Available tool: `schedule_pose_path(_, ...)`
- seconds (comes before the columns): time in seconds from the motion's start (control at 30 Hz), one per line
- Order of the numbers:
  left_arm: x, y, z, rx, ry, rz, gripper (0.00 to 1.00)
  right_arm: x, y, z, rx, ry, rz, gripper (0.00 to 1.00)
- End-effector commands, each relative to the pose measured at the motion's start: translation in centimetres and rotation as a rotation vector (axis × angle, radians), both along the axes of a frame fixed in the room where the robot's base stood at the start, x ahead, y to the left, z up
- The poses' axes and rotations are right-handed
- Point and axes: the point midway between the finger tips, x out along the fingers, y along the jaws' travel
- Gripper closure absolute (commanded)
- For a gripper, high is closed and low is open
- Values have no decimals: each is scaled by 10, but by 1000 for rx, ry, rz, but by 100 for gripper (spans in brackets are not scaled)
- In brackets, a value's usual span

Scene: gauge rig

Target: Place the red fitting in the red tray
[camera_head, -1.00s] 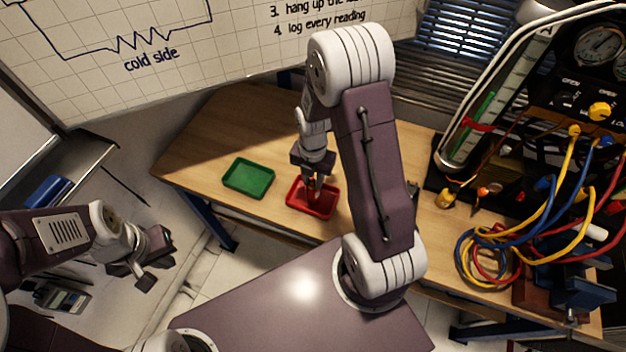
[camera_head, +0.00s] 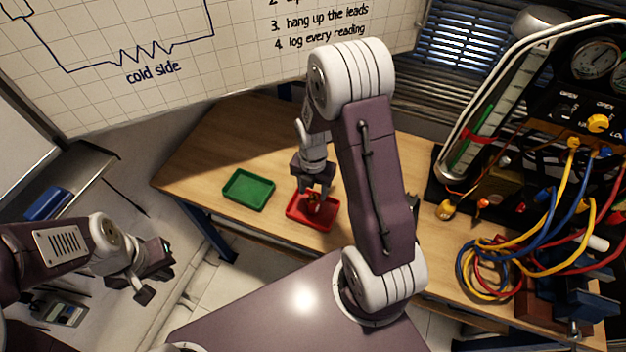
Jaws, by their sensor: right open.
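The red tray (camera_head: 326,224) lies on the wooden table, to the right of the green tray. My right gripper (camera_head: 315,197) points down over the red tray, with its jaws open. A small reddish fitting (camera_head: 315,204) shows at the jaws, inside the outline of the tray. The fingers partly hide it, and I cannot tell whether it rests on the tray floor. My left gripper (camera_head: 150,275) is off to the left, away from the table and over the floor; its jaw opening is not clear.
The green tray (camera_head: 249,189) looks empty. At the right stand a gauge panel (camera_head: 590,90) and a tangle of yellow, blue and red leads (camera_head: 500,265). A whiteboard (camera_head: 150,60) rises behind the table. The wooden table (camera_head: 215,145) is bare at its back left.

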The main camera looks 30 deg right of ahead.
Motion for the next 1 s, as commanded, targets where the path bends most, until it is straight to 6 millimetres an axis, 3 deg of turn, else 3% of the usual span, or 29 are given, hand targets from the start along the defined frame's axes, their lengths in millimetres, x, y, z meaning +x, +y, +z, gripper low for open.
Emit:
schedule_pose_path(0.2, 0, 0, 2, 0, 0, 0, 100, 2, 0, 59, -1, -9, 0, 52)
schedule_pose_path(0.33, 0, 0, 3, 0, 0, 0, 100, 1, 0, 87, -1, -7, 0, 52)
schedule_pose_path(0.5, 0, 0, 3, 0, 0, 0, 100, 1, 0, 105, 0, -3, 0, 52)
schedule_pose_path(0.7, 0, 0, 3, 0, 0, 0, 100, -1, 1, 107, 0, -2, -39, 52)
schedule_pose_path(0.77, 0, 0, 3, 0, 0, 0, 100, -5, 5, 107, 1, -6, -144, 52)
schedule_pose_path(0.83, 0, 0, 3, 0, 0, 0, 100, -13, 11, 106, 5, -16, -365, 52)
schedule_pose_path(1.0, 0, 0, 3, 0, 0, 0, 100, -40, 29, 102, 33, -43, -1110, 52)
